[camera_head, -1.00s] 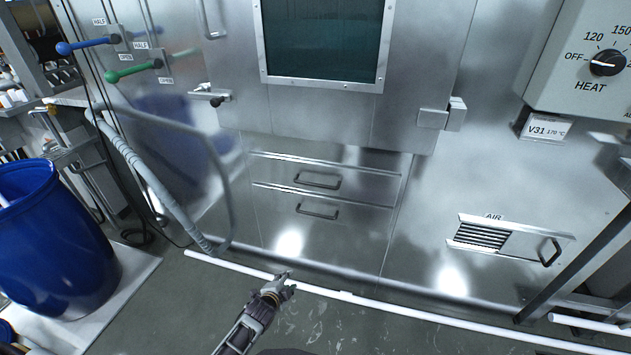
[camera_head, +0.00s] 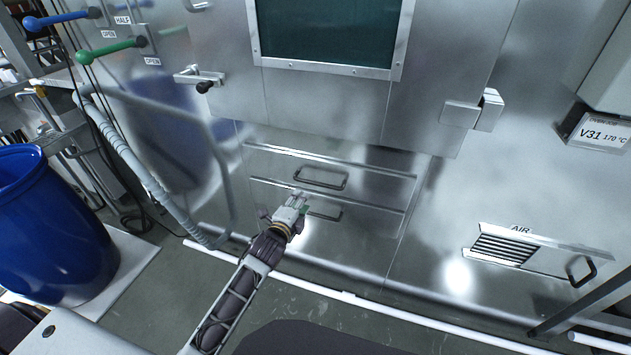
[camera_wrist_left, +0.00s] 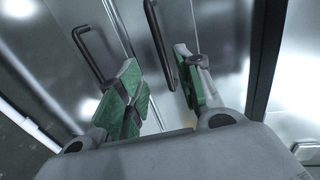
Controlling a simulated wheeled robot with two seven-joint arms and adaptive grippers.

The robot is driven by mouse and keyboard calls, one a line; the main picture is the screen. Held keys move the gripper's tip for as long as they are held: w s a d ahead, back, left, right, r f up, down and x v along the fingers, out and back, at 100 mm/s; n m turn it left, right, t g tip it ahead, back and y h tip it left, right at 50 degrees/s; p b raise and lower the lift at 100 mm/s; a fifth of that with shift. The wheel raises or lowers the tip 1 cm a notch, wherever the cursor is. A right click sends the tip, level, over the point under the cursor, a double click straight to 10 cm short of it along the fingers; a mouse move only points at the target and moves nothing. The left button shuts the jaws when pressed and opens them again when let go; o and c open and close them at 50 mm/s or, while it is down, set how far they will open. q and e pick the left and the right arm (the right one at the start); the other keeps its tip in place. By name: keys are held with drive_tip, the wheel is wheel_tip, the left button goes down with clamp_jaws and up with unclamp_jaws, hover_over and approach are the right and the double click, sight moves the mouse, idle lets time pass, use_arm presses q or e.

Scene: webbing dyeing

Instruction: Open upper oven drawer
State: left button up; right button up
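The upper drawer (camera_head: 378,191) is a flat metal front low on the oven, and it is shut. Its dark bar handle (camera_head: 322,185) also shows in the left wrist view (camera_wrist_left: 156,35). The lower drawer (camera_head: 365,224) below it is shut too; its handle (camera_head: 328,215) is partly hidden by my gripper and appears at the left in the wrist view (camera_wrist_left: 88,55). My left gripper (camera_head: 299,199) is open and empty, just in front of the drawers. In the wrist view its green-padded fingers (camera_wrist_left: 160,72) are apart, with the upper handle showing between them; contact cannot be told. My right gripper is not in view.
The oven door (camera_head: 325,100) with a dark window is above the drawers. An air vent (camera_head: 503,250) is at the right. A grey hose (camera_head: 150,180) and blue barrel (camera_head: 50,225) are at the left. A white pipe (camera_head: 390,315) runs along the floor.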

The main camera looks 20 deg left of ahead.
sight(314, 183)
use_arm(q)
drive_tip(key=shift+s, duration=0.1)
drive_tip(key=shift+w, duration=0.25)
drive_tip(key=shift+b+x, duration=0.85)
drive_tip(key=shift+x, duration=5.8)
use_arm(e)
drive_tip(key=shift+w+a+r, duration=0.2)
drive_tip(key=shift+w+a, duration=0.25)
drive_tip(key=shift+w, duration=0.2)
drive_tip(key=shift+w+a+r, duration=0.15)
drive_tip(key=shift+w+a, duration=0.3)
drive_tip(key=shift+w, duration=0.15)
use_arm(q)
drive_tip(key=c, duration=0.7)
clamp_jaws()
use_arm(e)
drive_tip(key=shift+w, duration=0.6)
